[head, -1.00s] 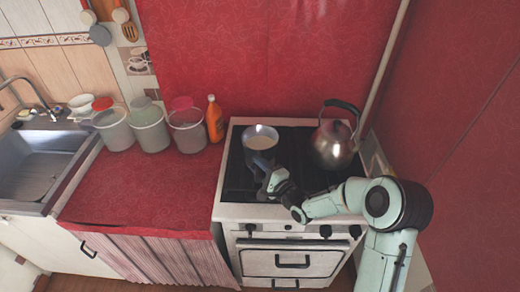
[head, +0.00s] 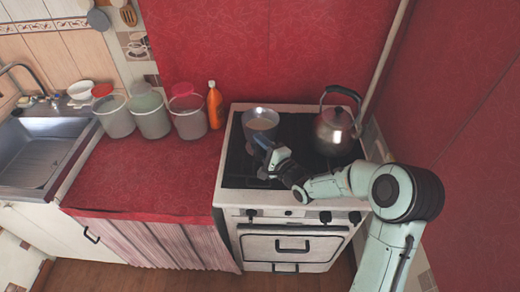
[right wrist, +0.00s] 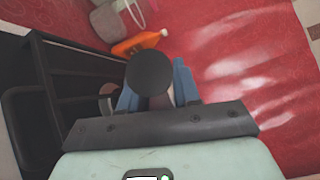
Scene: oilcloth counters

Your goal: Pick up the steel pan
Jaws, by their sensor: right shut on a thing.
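The steel pan (head: 260,118) is at the back left of the stove top, with a pale grey-brown inside. My right gripper (head: 262,143) is at the near side of the pan and shut on its handle. In the right wrist view, the dark round end of the handle shows between the blue fingers (right wrist: 157,92), and most of the pan is hidden behind them. I cannot tell whether the pan's base touches the stove. My left gripper is not in view.
A steel kettle (head: 335,130) stands right of the pan on the stove (head: 232,196). An orange bottle (head: 215,106) and several lidded jars (head: 152,115) stand along the back of the red counter (head: 150,178). The counter's front is clear. A sink (head: 35,160) is at left.

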